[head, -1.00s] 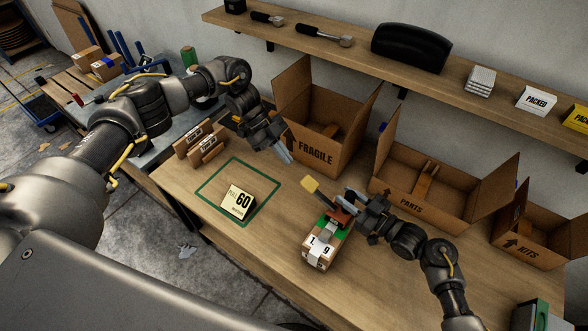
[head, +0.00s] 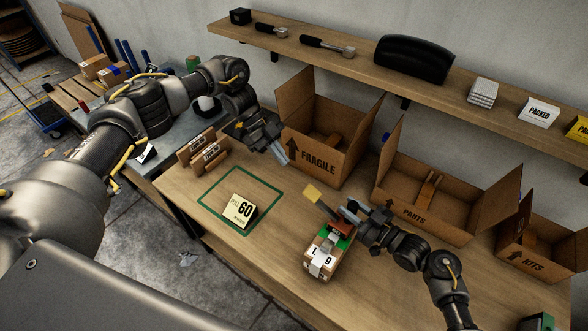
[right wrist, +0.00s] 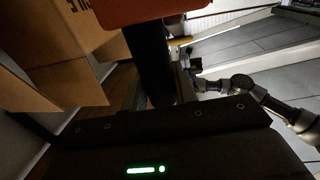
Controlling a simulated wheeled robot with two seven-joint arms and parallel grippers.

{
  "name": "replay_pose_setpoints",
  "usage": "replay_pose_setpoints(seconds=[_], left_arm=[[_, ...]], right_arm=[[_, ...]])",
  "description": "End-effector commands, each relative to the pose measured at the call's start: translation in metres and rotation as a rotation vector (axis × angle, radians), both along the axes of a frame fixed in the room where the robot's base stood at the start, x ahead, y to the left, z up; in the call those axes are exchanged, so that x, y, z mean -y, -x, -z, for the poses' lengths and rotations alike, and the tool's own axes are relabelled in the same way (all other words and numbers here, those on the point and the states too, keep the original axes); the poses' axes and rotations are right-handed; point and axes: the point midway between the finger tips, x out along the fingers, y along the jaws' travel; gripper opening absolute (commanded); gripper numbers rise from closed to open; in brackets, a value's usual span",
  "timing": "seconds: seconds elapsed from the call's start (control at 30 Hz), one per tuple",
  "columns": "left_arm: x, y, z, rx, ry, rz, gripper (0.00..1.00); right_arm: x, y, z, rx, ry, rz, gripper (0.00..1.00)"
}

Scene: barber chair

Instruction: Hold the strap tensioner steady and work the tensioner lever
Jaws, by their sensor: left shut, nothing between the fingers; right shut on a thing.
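The strap tensioner (head: 341,228) has an orange-red body and stands on a strapped brown carton with green on top (head: 325,256). Its lever rises toward the upper left and ends in a yellow grip (head: 312,193). My right gripper (head: 350,212) comes from the right and is shut on the tensioner. In the right wrist view, an orange-red part (right wrist: 150,10) shows at the top, close to the camera. My left gripper (head: 281,156) is shut and empty, in the air above and left of the yellow grip, apart from it. The gripped contact is partly hidden.
Open cartons FRAGILE (head: 318,162), PARTS (head: 412,217) and KITS (head: 530,262) line the back. A shelf (head: 300,58) runs above.

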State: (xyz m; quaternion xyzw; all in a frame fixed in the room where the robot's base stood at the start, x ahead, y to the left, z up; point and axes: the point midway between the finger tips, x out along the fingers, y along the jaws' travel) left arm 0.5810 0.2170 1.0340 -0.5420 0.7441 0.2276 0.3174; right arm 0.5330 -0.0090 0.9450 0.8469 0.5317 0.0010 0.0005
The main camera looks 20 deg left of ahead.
Motion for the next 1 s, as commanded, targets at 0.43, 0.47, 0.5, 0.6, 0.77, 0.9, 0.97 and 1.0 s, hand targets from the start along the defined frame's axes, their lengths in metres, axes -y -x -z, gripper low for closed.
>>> replay_pose_setpoints(seconds=[0.43,0.47,0.5,0.6,0.77,0.9,0.97,1.0], left_arm=[[0.0003,0.0,0.0004,0.0,0.0,0.0,0.0],[0.0003,0.0,0.0004,0.0,0.0,0.0,0.0],[0.0003,0.0,0.0004,0.0,0.0,0.0,0.0],[0.0003,-0.0001,0.0004,0.0,0.0,0.0,0.0],[0.0004,-0.0001,0.0004,0.0,0.0,0.0,0.0],[0.0004,-0.0002,0.0002,0.001,0.0,0.001,0.0],[0.0005,-0.0002,0.0001,0.001,0.0,0.001,0.0],[0.0005,-0.0002,0.0001,0.001,0.0,0.001,0.0]], right_arm=[[0.0008,0.0008,0.0036,-0.007,0.005,0.001,0.0],[0.0008,0.0008,0.0036,-0.007,0.005,0.001,0.0],[0.0008,0.0008,0.0036,-0.007,0.005,0.001,0.0],[0.0008,0.0008,0.0035,-0.007,0.005,0.001,0.0],[0.0005,0.0007,0.0025,-0.005,0.003,0.001,0.48],[0.0005,0.0004,0.0015,-0.003,0.002,0.001,0.54],[0.0004,0.0003,0.0012,-0.003,0.001,0.001,0.54],[0.0004,0.0003,0.0011,-0.002,0.001,0.001,0.54]])
